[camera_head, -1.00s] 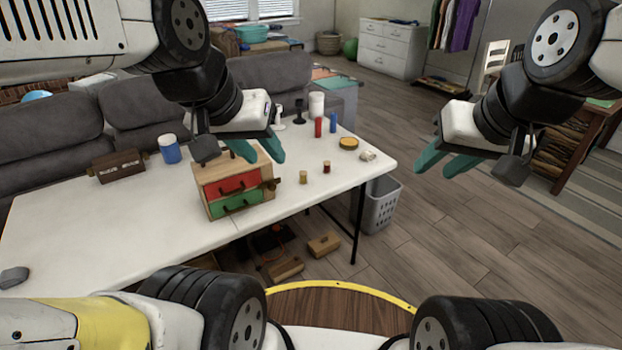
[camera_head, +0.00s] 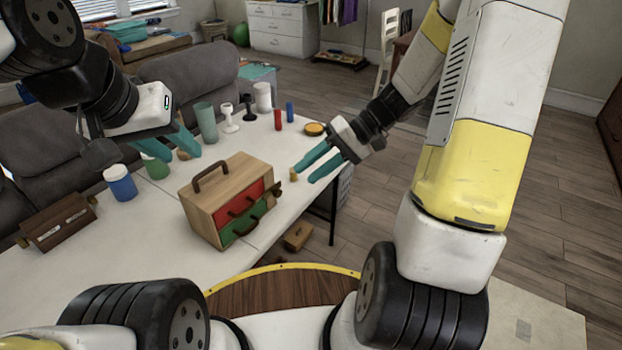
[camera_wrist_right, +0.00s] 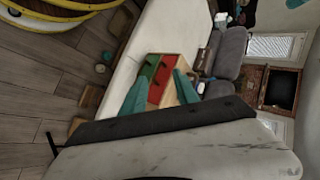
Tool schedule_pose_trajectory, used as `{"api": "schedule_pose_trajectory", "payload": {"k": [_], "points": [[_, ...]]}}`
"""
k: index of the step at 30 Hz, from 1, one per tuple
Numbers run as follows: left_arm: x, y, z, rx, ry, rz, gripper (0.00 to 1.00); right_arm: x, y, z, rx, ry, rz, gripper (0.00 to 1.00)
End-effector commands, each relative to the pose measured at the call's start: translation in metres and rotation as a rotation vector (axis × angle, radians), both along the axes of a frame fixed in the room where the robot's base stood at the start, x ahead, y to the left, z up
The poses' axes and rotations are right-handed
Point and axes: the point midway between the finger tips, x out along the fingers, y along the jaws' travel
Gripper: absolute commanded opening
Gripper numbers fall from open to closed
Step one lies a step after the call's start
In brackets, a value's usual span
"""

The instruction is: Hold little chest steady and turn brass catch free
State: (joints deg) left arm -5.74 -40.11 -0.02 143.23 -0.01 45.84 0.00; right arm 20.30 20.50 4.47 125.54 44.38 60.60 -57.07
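The little chest (camera_head: 204,208) is a light wooden box with a dark top handle, a red drawer over a green one. It stands upright on the white table, shut. The brass catch (camera_head: 277,188) shows as a small dark-gold piece on its right side; its exact turn is too small to tell. My left gripper (camera_head: 172,150) is open and empty, beyond the chest and to its left, apart from it. My right gripper (camera_head: 305,170) is open and empty to the right of the chest. In the right wrist view the chest (camera_wrist_right: 170,72) shows between its spread fingers.
A blue jar (camera_head: 120,184), a green tumbler (camera_head: 205,122), a white goblet (camera_head: 229,118) and a red cylinder (camera_head: 278,120) stand on the table (camera_head: 150,250). A small brass cylinder (camera_head: 293,175) is by my right fingertips. A brown box (camera_head: 58,222) lies at left. The table front is clear.

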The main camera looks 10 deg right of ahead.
Motion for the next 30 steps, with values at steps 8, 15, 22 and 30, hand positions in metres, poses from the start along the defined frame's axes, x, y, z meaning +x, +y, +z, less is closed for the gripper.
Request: {"api": "schedule_pose_trajectory", "payload": {"k": [8, 15, 22, 30], "points": [[0.000, 0.000, 0.000, 0.000, 0.000, 0.000, 0.36, 0.054, -0.011, -0.092, 0.374, -0.028, -0.176, 0.36], [0.000, 0.000, 0.000, 0.000, 0.000, 0.000, 0.36, 0.081, -0.028, -0.160, 0.553, -0.126, -0.379, 0.36], [0.000, 0.000, 0.000, 0.000, 0.000, 0.000, 0.40, 0.088, -0.036, -0.185, 0.594, -0.174, -0.461, 0.36], [0.013, 0.001, -0.002, 0.022, 0.023, -0.031, 0.40, 0.088, -0.036, -0.185, 0.595, -0.176, -0.464, 0.36]]}}
